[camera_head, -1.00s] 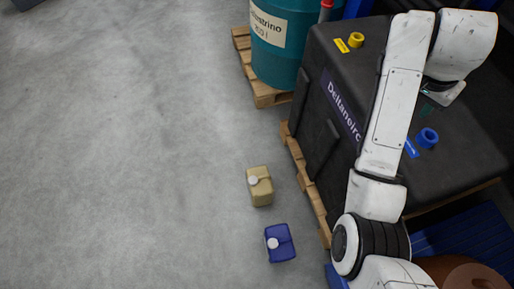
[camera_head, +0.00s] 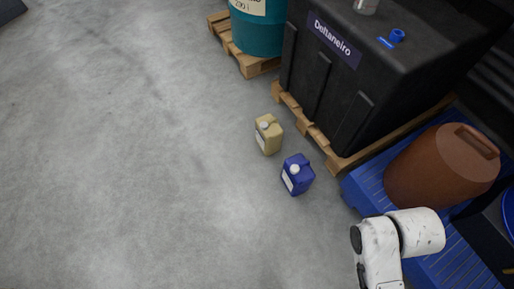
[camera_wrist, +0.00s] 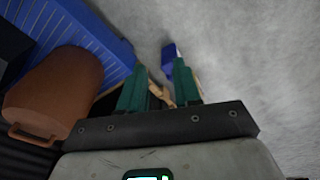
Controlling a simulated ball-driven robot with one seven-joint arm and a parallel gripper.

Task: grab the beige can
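The beige can (camera_head: 269,134) stands upright on the grey floor in the head view, with a pale cap and a light label on its side. It is to the left of the wooden pallet under the black tank. My gripper (camera_wrist: 160,68) shows in the wrist view with its two green fingers apart; I see nothing clearly held. Tan patches show between and beside the fingers; I cannot tell whether they are the can or pallet wood. The head view shows only part of my arm, at lower right, not the gripper.
A blue can (camera_head: 297,175) stands just nearer than the beige one; it also shows in the wrist view (camera_wrist: 168,52). The black tank (camera_head: 335,90) on its pallet (camera_head: 345,160) and a brown drum (camera_head: 440,168) on a blue pallet (camera_head: 368,188) crowd the right. The floor at left is clear.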

